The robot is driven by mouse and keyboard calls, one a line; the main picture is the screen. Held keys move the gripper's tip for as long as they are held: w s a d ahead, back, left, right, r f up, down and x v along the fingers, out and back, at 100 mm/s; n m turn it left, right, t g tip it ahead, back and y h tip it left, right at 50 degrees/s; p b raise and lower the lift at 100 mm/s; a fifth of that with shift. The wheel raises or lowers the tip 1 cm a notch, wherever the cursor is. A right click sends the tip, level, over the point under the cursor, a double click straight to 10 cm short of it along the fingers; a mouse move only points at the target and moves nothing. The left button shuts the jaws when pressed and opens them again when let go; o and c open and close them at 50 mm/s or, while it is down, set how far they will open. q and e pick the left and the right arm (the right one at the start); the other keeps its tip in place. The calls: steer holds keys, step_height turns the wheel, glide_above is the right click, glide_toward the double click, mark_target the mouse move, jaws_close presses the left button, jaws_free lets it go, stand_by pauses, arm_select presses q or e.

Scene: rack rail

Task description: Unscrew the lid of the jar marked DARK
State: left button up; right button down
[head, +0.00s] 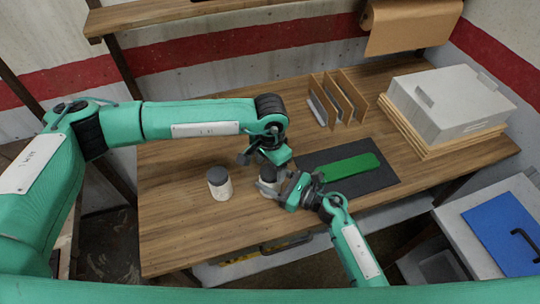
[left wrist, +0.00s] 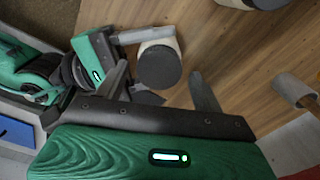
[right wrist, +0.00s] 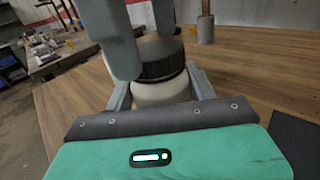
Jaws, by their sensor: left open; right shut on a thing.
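A pale jar with a dark lid (head: 268,174) stands upright on the wooden table; it shows from above in the left wrist view (left wrist: 160,66) and close up in the right wrist view (right wrist: 161,90). My right gripper (head: 287,190) is shut on its pale body, below the lid. My left gripper (head: 262,160) is open just above the lid, pointing down. In the right wrist view its fingers (right wrist: 140,35) hang on either side of the lid's near and far edges; I cannot tell whether they touch. No marking on this jar is readable.
A second pale jar with a dark lid (head: 219,183) stands to the left. A green slab (head: 348,167) lies on a dark mat (head: 385,179) to the right. Upright wooden dividers (head: 337,97) and a grey box (head: 450,105) on boards stand behind. The table's front left is clear.

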arm_select(q)
steer(key=shift+f, duration=0.55)
